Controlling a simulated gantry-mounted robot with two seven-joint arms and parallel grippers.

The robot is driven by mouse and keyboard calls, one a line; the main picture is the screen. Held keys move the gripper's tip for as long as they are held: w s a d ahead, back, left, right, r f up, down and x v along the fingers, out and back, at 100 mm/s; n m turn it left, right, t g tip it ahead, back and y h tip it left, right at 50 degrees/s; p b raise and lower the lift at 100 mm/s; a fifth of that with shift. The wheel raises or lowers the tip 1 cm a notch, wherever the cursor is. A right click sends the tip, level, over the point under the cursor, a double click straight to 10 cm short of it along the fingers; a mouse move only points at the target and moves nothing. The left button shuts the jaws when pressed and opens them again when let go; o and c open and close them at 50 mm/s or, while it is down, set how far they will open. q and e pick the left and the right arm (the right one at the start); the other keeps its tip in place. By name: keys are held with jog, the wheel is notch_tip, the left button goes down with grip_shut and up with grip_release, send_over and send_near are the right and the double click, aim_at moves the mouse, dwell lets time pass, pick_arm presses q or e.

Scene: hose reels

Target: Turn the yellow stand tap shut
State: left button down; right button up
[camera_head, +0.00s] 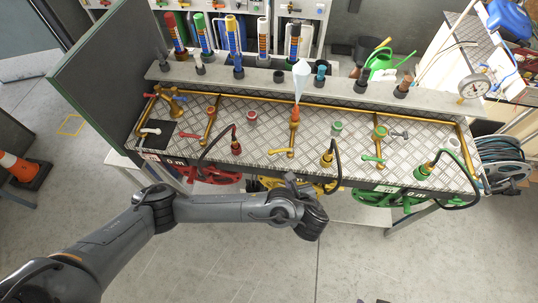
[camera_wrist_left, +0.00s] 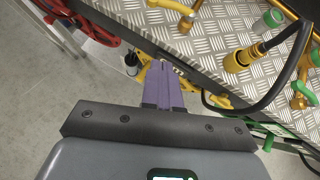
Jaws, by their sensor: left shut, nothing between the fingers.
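The yellow stand tap (camera_head: 293,140) stands in the middle of the checker-plate bench top, with its yellow lever (camera_head: 281,151) pointing left near the front edge. In the left wrist view part of this tap (camera_wrist_left: 187,20) shows at the top edge; the rest is cut off. My left gripper (camera_head: 291,178) is in front of the bench, below and apart from the lever. In the left wrist view its purple fingers (camera_wrist_left: 166,72) are together and empty, pointing toward the bench's front edge. My right gripper is in neither view.
A yellow hose coupling (camera_head: 327,158) with a black hose (camera_wrist_left: 275,90) is just right of the tap. A red stand (camera_head: 210,122) and a green stand (camera_head: 380,140) are on either side. A yellow reel (camera_head: 265,184) hangs below the front edge. Open floor lies in front.

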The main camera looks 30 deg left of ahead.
pick_arm(q)
send_near(281, 151)
jog(key=w+a+f, duration=0.2)
jog(key=a+f, duration=0.2)
jog(key=f, duration=0.1)
jog(key=shift+w, duration=0.25)
dwell(0.4)
